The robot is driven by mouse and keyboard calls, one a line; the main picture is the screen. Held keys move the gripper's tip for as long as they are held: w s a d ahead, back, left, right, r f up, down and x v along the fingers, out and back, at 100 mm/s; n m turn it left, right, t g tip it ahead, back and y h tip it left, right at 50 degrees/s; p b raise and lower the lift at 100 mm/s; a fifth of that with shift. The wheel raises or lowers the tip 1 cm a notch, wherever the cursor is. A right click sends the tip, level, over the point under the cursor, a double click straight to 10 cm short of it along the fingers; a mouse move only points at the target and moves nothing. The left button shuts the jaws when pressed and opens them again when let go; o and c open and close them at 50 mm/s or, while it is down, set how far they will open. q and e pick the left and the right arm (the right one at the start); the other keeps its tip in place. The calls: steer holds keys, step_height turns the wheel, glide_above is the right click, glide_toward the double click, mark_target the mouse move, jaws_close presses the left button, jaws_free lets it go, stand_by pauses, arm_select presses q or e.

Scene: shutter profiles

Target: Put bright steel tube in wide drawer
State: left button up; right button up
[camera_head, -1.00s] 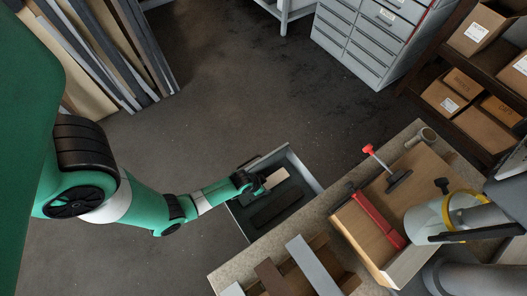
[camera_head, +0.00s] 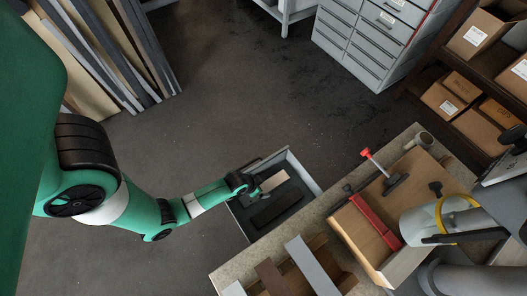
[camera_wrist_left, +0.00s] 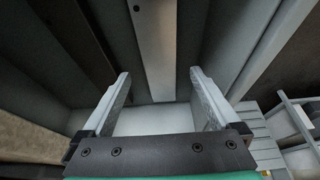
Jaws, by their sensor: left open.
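The bright steel tube (camera_head: 274,181) lies in the open wide drawer (camera_head: 305,172), on the floor of it. A darker long profile (camera_head: 274,209) lies beside it. In the left wrist view the tube (camera_wrist_left: 158,48) runs away from me, its near end between and beyond my fingertips. My left gripper (camera_head: 250,187) is over the drawer's left end, close to the tube's near end. I see no right gripper.
A workbench (camera_head: 237,262) borders the drawer at the lower right, with several profiles and a red-handled clamp (camera_head: 374,160) on it. A grey drawer cabinet (camera_head: 365,45) stands at the back. Long boards (camera_head: 112,50) lean at the upper left. The floor between is clear.

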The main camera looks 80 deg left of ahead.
arm_select(q)
steer(key=p+v, duration=0.4)
steer(key=v, duration=0.3)
steer(key=shift+r+p, duration=0.2)
steer(key=shift+p, duration=0.2)
steer(key=shift+s, duration=0.1)
